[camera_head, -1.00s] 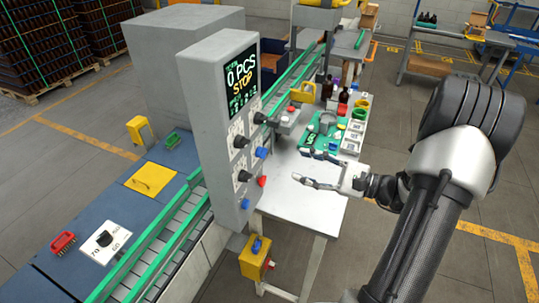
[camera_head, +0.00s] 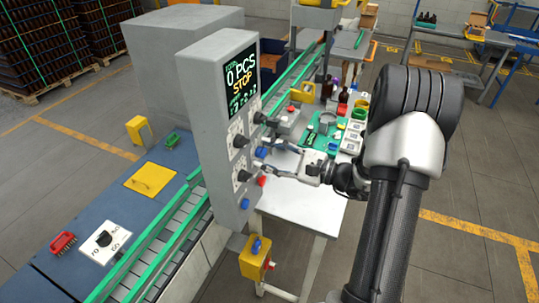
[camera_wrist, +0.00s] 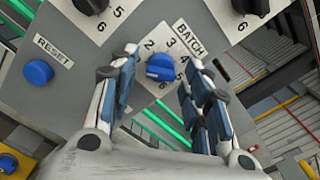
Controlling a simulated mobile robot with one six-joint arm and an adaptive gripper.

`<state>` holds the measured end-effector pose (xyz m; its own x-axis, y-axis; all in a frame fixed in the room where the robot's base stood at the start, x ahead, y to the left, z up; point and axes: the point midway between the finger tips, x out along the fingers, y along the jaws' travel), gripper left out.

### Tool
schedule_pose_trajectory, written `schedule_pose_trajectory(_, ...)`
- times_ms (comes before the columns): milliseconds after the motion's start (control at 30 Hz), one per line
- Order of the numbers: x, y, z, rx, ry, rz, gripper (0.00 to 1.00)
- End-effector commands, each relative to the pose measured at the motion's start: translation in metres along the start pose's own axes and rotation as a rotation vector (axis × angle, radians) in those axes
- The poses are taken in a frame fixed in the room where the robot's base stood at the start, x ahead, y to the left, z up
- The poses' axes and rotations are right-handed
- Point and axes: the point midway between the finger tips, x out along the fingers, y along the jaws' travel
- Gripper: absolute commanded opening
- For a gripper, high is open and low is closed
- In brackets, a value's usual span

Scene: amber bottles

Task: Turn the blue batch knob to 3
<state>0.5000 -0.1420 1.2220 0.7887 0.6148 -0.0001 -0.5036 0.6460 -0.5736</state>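The blue batch knob (camera_wrist: 160,68) sits on the grey panel under the BATCH label, with numbers around it. Its exact setting is hard to read. In the head view it appears as a small blue spot (camera_head: 261,152) on the panel's right side. My gripper (camera_wrist: 163,66) is open in the wrist view, one finger on each side of the knob. Gaps show between the fingers and the knob. In the head view my gripper (camera_head: 268,159) reaches the panel from the right, its fingertips close to the knob.
A blue RESET button (camera_wrist: 37,72) and black dials (camera_wrist: 90,5) share the panel. The screen (camera_head: 241,80) reads 0 PCS STOP. A red button (camera_head: 262,181) lies just below my gripper. A white table (camera_head: 300,203) stands to the right, and a conveyor runs behind the panel.

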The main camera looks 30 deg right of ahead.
Motion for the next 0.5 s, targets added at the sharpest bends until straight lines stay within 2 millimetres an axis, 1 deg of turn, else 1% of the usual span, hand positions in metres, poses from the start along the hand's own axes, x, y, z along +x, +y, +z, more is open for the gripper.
schedule_pose_trajectory(33,-0.0001,0.0000,0.0000,0.000,0.000,0.000,0.39)
schedule_pose_trajectory(67,-0.0001,0.0000,0.0000,0.000,0.000,0.000,0.37)
schedule_pose_trajectory(500,-0.0002,0.0001,0.0001,0.000,0.000,0.000,0.07)
